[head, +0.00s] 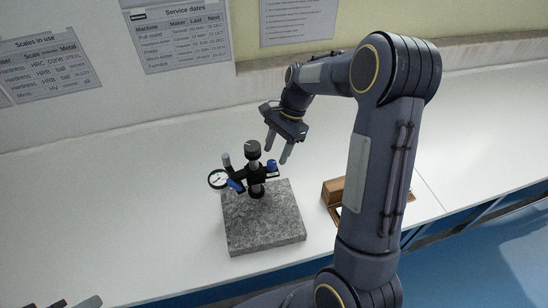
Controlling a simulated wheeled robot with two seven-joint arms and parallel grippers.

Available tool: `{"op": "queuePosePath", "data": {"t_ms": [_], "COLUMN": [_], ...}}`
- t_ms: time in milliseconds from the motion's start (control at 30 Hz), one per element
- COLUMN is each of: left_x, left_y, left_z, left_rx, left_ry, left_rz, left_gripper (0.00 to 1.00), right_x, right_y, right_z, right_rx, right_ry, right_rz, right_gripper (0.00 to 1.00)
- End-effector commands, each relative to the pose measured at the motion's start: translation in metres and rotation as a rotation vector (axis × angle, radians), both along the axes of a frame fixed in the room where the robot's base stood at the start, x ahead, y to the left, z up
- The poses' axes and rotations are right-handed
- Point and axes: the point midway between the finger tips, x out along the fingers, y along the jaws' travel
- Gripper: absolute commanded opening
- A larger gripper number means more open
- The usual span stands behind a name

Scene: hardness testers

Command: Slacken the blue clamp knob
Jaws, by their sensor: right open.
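A gauge stand has a dark upright post (254,151) on a speckled grey stone base (262,228). A round white dial gauge (218,179) is at its left. One blue knob (272,165) is on the right side of the post, and another blue part (236,186) is at the lower left by the dial. I cannot tell which is the clamp knob. My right gripper (277,152) is open and empty, pointing down just above the right blue knob, seemingly apart from it. Part of my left gripper (76,303) shows at the bottom left edge; its jaws are cut off.
A brown wooden block (333,190) and a flat wooden-edged item lie right of the stone base, partly hidden behind my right arm. The white bench (120,210) is clear to the left. Its blue front edge runs below the base. Printed sheets (180,38) hang on the wall behind.

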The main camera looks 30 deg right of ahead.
Motion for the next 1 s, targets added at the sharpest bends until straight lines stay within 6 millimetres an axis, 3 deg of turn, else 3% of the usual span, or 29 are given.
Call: {"op": "queuePosePath", "data": {"t_ms": [100,300,867,1000], "left_x": [0.0,0.0,0.0,0.0], "left_y": [0.0,0.0,0.0,0.0], "left_z": [-0.003,-0.004,-0.004,-0.004], "left_rx": [0.0,0.0,0.0,0.0], "left_ry": [0.0,0.0,0.0,0.0], "left_rz": [0.0,0.0,0.0,0.0], "left_gripper": [0.36,0.36,0.36,0.36], "right_x": [0.002,0.003,0.003,-0.009], "right_y": [-0.008,-0.016,-0.016,-0.013], "right_z": [0.019,0.037,0.04,0.055], "right_rx": [-0.001,-0.002,-0.001,0.009], "right_ry": [-0.004,-0.001,-0.001,-0.059], "right_rz": [-0.002,-0.001,0.001,0.05], "right_gripper": [0.47,0.47,0.47,0.47]}}
